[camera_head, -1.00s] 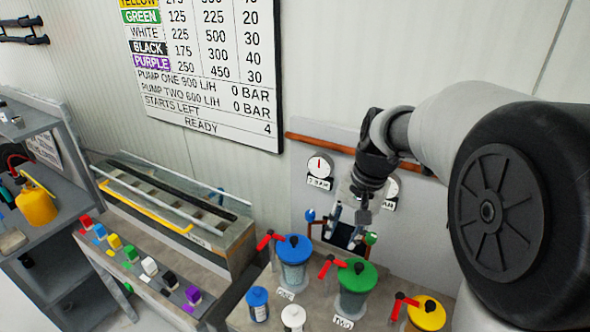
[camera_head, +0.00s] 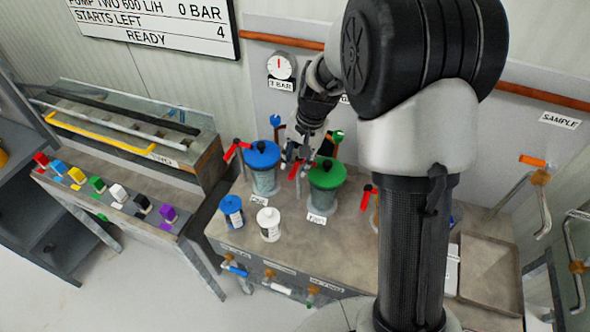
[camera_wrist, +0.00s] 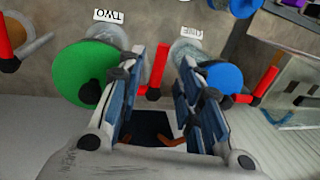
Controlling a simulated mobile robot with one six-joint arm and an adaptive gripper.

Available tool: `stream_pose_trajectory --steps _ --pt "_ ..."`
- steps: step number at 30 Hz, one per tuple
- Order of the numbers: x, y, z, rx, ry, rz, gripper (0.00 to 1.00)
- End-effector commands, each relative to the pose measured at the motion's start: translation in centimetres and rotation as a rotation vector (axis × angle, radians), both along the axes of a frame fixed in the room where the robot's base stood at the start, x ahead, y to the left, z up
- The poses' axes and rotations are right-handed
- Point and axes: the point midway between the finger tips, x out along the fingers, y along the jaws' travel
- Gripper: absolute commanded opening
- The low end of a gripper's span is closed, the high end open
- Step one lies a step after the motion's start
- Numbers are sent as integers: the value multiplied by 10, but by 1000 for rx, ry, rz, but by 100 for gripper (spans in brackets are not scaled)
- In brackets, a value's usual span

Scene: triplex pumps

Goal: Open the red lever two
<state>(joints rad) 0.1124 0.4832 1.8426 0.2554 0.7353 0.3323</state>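The red lever two (camera_head: 294,172) sits beside the green-lidded pot (camera_head: 326,174) labelled TWO, partly hidden by my gripper in the head view. In the wrist view the red lever two (camera_wrist: 158,66) shows as an upright bar between the fingers, beside the green lid (camera_wrist: 82,73). My gripper (camera_head: 296,158) is over the gap between the blue and green lids. In the wrist view my gripper (camera_wrist: 158,75) is open, with a wide gap between its fingers. I cannot tell whether a finger touches the lever.
Lever one (camera_head: 236,150) is by the blue-lidded pot (camera_head: 262,155); lever three (camera_head: 367,195) is partly behind my arm. A blue-capped bottle (camera_head: 231,210) and a white bottle (camera_head: 269,224) stand in front. A gauge (camera_head: 281,67) is on the back panel.

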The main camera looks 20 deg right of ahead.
Motion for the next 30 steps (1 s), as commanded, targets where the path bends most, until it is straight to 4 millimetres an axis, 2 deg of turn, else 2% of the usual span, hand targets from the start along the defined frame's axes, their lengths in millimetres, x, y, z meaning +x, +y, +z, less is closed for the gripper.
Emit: stream_pose_trajectory --steps 1,6,17,30 --pt "1 2 -10 0 2 0 33" --pt "3 4 -25 1 0 -1 33" --pt "4 5 -29 0 -1 -1 33" --pt "4 5 -29 0 -1 -1 4"
